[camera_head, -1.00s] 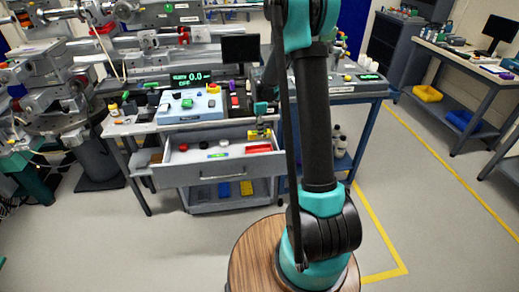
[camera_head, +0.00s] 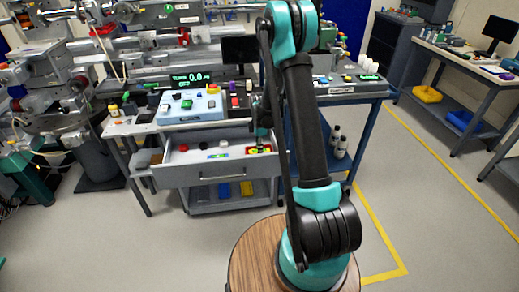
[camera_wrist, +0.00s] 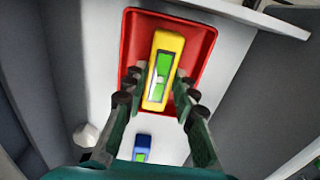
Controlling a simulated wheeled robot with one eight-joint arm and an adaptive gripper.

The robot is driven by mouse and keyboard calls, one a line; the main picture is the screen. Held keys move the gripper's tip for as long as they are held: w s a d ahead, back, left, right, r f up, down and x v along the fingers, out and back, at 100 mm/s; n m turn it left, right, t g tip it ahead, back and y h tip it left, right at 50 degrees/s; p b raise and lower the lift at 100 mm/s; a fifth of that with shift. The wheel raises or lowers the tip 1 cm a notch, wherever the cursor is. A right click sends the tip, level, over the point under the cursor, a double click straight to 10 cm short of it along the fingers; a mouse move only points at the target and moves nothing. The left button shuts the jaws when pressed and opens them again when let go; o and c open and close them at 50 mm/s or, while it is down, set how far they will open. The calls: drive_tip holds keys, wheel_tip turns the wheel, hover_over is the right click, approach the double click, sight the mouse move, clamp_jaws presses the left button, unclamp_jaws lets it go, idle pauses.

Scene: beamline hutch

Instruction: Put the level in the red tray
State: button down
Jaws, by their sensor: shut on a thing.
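A yellow level (camera_wrist: 172,44) with a green vial window is between the fingers of my gripper (camera_wrist: 155,97), which is shut on it. In the wrist view the level lies within the outline of the red tray (camera_wrist: 129,45), roughly along its length. I cannot tell whether it touches the tray's floor. In the head view my gripper (camera_head: 262,137) is low over the right part of the open drawer, and the red tray (camera_head: 268,149) shows only partly beside the level (camera_head: 255,150).
The tray sits in an open grey drawer (camera_head: 215,172). A blue block with a green patch (camera_wrist: 142,145) lies near the tray, with a white knob-like thing (camera_wrist: 86,134) to its left. A bench with a blue-white instrument (camera_head: 192,107) stands above the drawer.

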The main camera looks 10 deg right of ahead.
drive_tip(key=c, duration=1.2)
unclamp_jaws()
drive_tip(key=shift+f, duration=0.1)
wheel_tip(320, 180, up, 12)
drive_tip(key=s+d+r+m+t, duration=0.1)
drive_tip(key=s+r+m, duration=0.2)
drive_tip(key=s+m, duration=0.35)
drive_tip(key=s+d+r+m+t, duration=0.1)
drive_tip(key=s+d+r+m, duration=0.15)
drive_tip(key=s, duration=0.65)
drive_tip(key=s+f+m+t, duration=0.2)
drive_tip(key=s+m, duration=0.7)
drive_tip(key=s, duration=0.6)
drive_tip(key=shift+d, duration=0.3)
